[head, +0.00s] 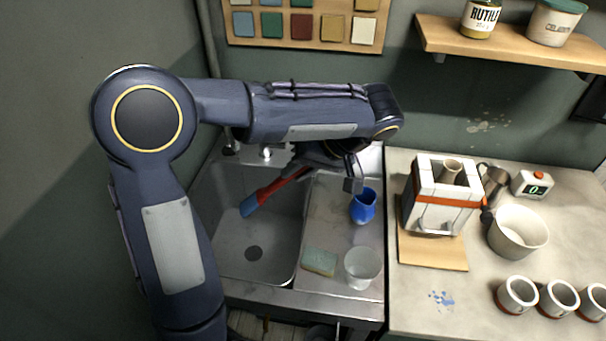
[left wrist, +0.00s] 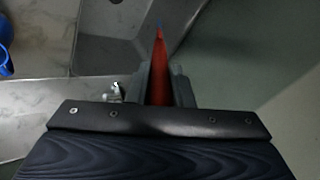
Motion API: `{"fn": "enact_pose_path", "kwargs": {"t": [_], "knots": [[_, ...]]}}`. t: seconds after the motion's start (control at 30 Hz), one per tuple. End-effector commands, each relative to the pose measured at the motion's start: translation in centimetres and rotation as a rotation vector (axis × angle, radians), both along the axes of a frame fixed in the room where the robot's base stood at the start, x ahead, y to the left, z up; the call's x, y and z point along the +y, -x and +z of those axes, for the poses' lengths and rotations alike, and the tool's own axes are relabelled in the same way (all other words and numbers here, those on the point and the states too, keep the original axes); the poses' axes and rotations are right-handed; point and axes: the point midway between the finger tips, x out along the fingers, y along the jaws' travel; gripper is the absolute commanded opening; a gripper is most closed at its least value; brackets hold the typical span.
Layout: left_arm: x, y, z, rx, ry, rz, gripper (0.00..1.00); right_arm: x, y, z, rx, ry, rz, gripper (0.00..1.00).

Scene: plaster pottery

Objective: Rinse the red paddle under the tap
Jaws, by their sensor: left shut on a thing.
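The red paddle (head: 278,190) has a red handle and a blue end. It slants down to the left over the sink basin (head: 262,262); whether its blue end touches the basin I cannot tell. My left gripper (head: 308,170) is shut on the handle near the back right of the basin. In the left wrist view, the red paddle (left wrist: 160,55) sticks out between the two fingers of my left gripper (left wrist: 160,82). The tap (head: 266,153) stands behind the basin, partly hidden by my arm. I see no water stream. My right gripper is not in view.
A blue jug (head: 363,207), a green sponge (head: 319,262) and a clear cup (head: 362,268) stand on the drainboard (head: 330,215) right of the basin. A white block mould (head: 436,200) and a white bowl (head: 517,233) are on the counter. A shelf (head: 500,50) is above.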

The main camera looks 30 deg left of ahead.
Motion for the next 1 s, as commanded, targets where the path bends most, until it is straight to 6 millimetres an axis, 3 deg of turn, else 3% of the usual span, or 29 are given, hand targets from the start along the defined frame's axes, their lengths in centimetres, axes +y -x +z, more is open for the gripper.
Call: {"fn": "enact_pose_path", "kwargs": {"t": [0.7,1.0], "knots": [[5.1,-4.9,-1.4,0.0,0.0,0.002,0.0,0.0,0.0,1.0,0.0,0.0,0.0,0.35],[6.4,-6.0,-1.8,0.001,0.001,0.001,0.0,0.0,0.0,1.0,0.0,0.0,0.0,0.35]]}}
